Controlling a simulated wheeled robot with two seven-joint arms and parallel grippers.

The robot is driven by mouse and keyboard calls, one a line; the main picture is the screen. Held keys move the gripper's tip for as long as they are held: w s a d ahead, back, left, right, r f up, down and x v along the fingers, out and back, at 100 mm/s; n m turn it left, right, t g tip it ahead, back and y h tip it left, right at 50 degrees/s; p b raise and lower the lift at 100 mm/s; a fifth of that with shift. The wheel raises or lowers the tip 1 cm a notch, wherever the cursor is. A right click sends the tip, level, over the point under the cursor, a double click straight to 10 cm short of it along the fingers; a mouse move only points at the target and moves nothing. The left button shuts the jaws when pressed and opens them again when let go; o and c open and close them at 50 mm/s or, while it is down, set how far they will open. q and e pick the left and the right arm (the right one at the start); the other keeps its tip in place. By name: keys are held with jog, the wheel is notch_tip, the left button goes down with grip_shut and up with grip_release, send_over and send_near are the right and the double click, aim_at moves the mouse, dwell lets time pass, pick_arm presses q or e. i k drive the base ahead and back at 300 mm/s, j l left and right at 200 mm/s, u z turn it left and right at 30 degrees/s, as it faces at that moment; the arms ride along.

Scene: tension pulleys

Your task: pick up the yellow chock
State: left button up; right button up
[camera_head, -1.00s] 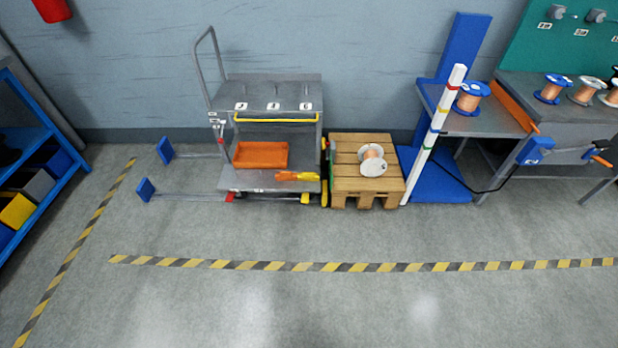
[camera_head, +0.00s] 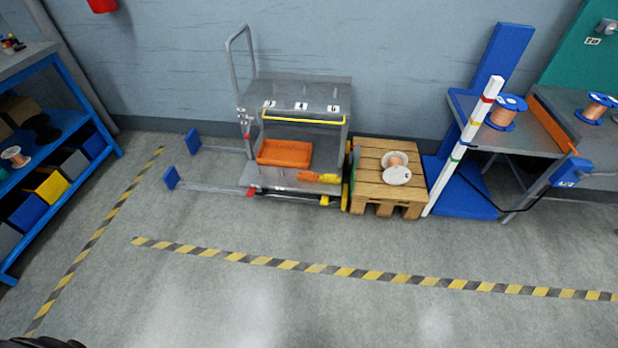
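A small yellow piece (camera_head: 330,178) that may be the yellow chock lies at the right end of the grey cart's (camera_head: 258,180) lower shelf, beside an orange piece (camera_head: 309,176). Another small yellow piece (camera_head: 325,200) is low by the cart's right wheel. Which of them is the chock is too small to tell. Neither gripper can be made out; only a dark shape shows at the bottom left edge.
An orange tray (camera_head: 284,153) sits on the cart. A wooden pallet stack (camera_head: 375,185) with a spool (camera_head: 397,172) stands right of it. A blue shelf rack (camera_head: 95,118) is at left. The floor in front, crossed by striped tape (camera_head: 290,265), is clear.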

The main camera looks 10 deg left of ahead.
aim_at(330, 179)
jog(key=z, duration=0.35)
jog(key=i+j+z, duration=0.25)
jog(key=z, duration=0.2)
jog(key=i+j+z, duration=0.2)
jog(key=z, duration=0.2)
jog(key=i+j+z, duration=0.15)
jog(key=j+z, duration=0.3)
jog(key=i+j, duration=0.1)
jog(key=j, duration=0.35)
jog(key=i+j+z, duration=0.1)
jog(key=j, duration=0.35)
jog(key=i+j, duration=0.1)
jog(key=j, duration=0.35)
jog(key=i+j+z, duration=0.1)
jog(key=j, duration=0.35)
